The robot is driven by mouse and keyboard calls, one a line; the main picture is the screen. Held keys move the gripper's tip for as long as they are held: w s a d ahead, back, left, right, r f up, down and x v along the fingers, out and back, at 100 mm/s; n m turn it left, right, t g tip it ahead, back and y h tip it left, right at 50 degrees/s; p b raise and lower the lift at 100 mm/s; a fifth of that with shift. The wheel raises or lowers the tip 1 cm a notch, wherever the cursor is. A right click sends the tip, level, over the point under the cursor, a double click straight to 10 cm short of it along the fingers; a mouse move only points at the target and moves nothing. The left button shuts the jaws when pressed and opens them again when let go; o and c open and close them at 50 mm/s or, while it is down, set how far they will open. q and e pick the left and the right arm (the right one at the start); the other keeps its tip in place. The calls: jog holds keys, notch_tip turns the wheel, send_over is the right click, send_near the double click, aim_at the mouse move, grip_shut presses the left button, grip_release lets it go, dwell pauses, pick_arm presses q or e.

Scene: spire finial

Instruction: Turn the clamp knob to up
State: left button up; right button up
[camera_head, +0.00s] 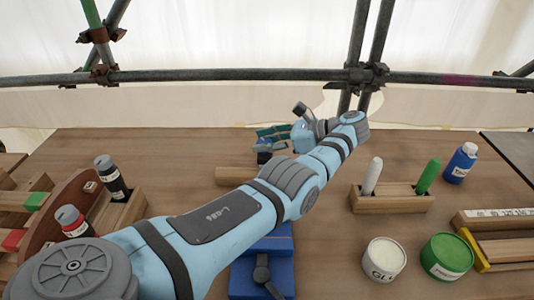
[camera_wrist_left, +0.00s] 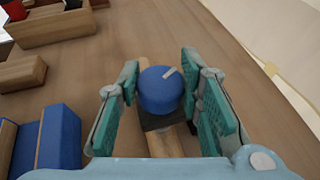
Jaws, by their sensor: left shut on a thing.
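The round blue clamp knob (camera_wrist_left: 161,90) sits on a dark square base (camera_wrist_left: 165,121) in the left wrist view. A pale line on its top runs from near the middle toward the upper right rim. My left gripper (camera_wrist_left: 160,84) has its teal fingers on both sides of the knob and is shut on it. In the head view the left gripper (camera_head: 272,133) is small, at the far middle of the table, and the knob beneath it is mostly hidden. My right gripper is not in view.
A wooden bar (camera_head: 233,175) runs under the knob's base. A blue block with a dark lever (camera_head: 262,272) stands nearer. At the right are a wooden holder (camera_head: 393,203), a white tub (camera_head: 384,258), a green tub (camera_head: 446,257) and a blue bottle (camera_head: 460,163). Bottles (camera_head: 111,178) stand left.

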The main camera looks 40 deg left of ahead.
pick_arm(q)
jog(key=shift+s+f+g, duration=0.1)
jog(key=shift+f+g, duration=0.1)
jog(key=shift+g, duration=0.1)
jog(key=o, duration=1)
jog(key=shift+o, duration=0.9)
jog(key=shift+a, duration=0.2)
jog(key=shift+d+r, duration=0.1)
jog(key=shift+d, duration=0.05)
